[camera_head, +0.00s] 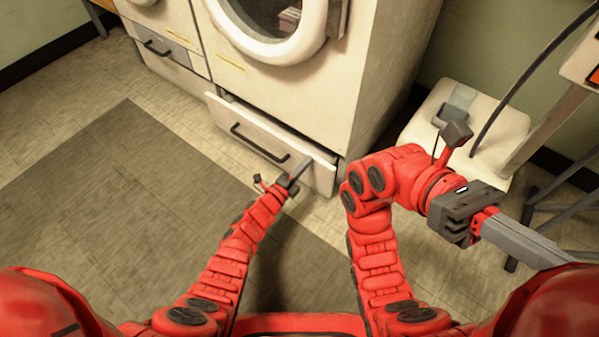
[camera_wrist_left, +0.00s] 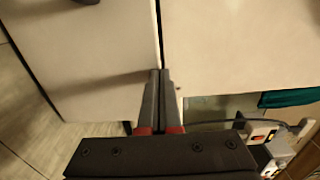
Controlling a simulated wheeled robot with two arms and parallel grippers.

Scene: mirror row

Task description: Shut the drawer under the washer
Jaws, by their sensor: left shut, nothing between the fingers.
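The washer (camera_head: 377,70) stands at the top centre of the head view, with a round door. The drawer (camera_head: 231,121) under it has a pale front with a black bar handle (camera_head: 258,146). It stands a little out, with a dark gap along its top edge. My right gripper (camera_head: 500,230) points right, away from the drawer.
Another unit with a closed drawer (camera_head: 168,52) stands to the left. A pale stool (camera_head: 481,122) with a grey object on it stands right of the washer. A dark mat (camera_head: 110,210) covers the floor at left. The floor before the drawer is otherwise clear.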

